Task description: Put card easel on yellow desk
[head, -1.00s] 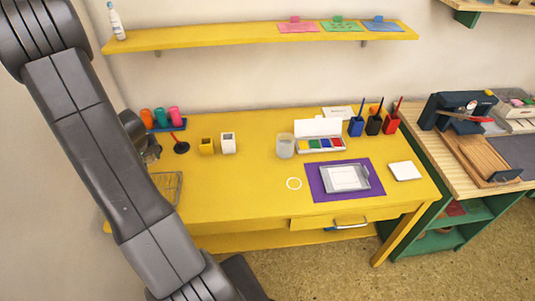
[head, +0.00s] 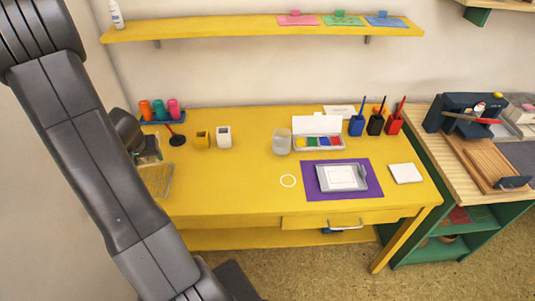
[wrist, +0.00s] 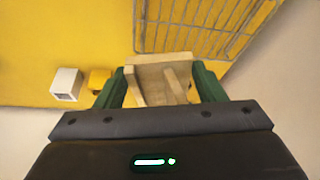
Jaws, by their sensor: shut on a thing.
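The card easel (wrist: 147,78) is a pale wooden piece with an upright back and a rib. In the wrist view it sits between the green fingers of my gripper (wrist: 160,74), which is shut on it. In the head view my gripper is at the left end of the yellow desk (head: 235,190), partly behind my arm, and a small pale part of the easel (head: 152,148) shows there. The easel is over the desk's left end, close to a wire rack (head: 157,180). I cannot tell whether it touches the desk.
The wire rack also shows in the wrist view (wrist: 205,28). A yellow block (head: 202,139) and a white block (head: 224,137) stand to the right of my gripper. Colored cups (head: 159,109) stand behind it.

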